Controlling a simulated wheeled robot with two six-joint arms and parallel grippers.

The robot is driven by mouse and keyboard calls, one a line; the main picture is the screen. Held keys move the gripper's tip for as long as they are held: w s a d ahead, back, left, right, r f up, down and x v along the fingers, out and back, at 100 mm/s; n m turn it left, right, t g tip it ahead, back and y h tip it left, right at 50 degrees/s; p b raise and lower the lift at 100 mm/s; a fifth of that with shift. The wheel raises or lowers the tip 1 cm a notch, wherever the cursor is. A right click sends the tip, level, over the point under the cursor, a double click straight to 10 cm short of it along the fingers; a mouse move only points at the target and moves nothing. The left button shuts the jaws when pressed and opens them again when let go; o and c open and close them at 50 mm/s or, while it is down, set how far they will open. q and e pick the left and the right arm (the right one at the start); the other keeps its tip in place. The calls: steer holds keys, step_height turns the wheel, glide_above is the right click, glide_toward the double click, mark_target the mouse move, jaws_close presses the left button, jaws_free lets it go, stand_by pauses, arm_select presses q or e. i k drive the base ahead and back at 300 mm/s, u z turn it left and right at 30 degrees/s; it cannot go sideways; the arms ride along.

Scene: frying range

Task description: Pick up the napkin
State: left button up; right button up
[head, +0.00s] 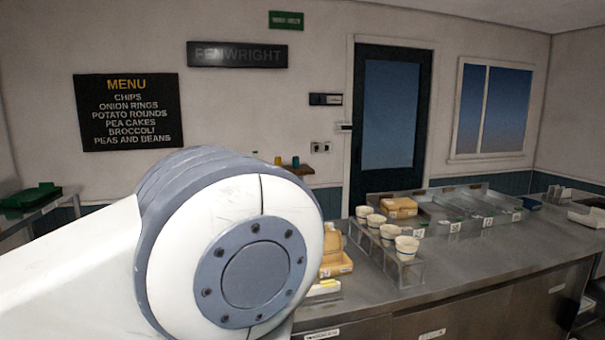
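I cannot make out a napkin for certain in the head view. A small pale, yellowish-white item (323,287) lies at the counter's left end, partly behind my arm; I cannot tell what it is. A large white and grey joint of my own arm fills the lower left and hides much of what is behind it. Neither gripper shows.
A steel counter (470,262) runs to the right, with bare room in its middle. Several white cups (407,248) stand in a rack. A tan box (400,207) sits behind them, beside shallow trays. A green tray (30,200) stands far left.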

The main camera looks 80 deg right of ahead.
mark_target(551, 189)
steer(key=z, duration=5.1)
steer(key=i, duration=5.25)
